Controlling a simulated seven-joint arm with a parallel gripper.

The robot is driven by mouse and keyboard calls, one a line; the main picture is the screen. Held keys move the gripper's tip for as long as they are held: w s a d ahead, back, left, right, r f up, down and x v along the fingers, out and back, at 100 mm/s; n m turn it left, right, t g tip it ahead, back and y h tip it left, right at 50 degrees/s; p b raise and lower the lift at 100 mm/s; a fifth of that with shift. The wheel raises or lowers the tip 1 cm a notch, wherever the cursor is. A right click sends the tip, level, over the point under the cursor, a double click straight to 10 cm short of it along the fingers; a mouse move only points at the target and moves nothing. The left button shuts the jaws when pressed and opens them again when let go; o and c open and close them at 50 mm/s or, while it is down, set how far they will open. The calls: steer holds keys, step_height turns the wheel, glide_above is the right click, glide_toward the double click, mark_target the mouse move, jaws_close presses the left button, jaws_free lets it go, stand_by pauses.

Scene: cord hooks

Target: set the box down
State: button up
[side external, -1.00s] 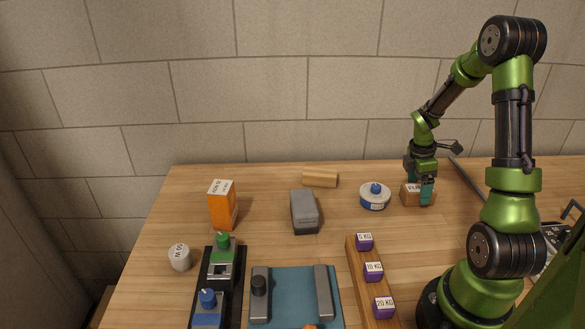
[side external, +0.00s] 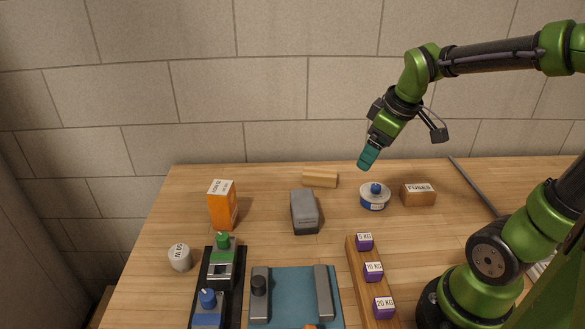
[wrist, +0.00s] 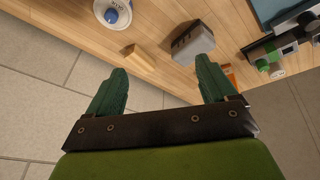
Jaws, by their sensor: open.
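A brown box labelled FUSES (side external: 418,196) rests flat on the table toward the back right, just right of a round white and blue container. My gripper (side external: 366,160) is up in the air above the table, left of the box and apart from it, tilted downward. In the wrist view my gripper (wrist: 158,82) shows its two teal fingers spread wide with nothing between them. The fuses box does not show in the wrist view.
The round container (side external: 375,198) stands below my gripper. A wooden block (side external: 320,179), grey block (side external: 304,212) and orange box (side external: 222,206) stand to the left. A rack of purple weights (side external: 373,272) is in front. A grey rod (side external: 475,187) lies at right.

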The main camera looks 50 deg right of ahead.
steer(key=s+a+r+m+t+y, duration=0.1)
steer(key=s+a+m, duration=0.1)
steer(key=a, duration=0.4)
steer(key=s+a+r+m+t+y, duration=0.1)
steer(key=s+a+r+m+t, duration=0.1)
steer(key=a, duration=0.4)
steer(key=shift+s+m+y, duration=0.3)
steer(key=shift+m+y, duration=0.1)
steer(key=shift+m, duration=0.3)
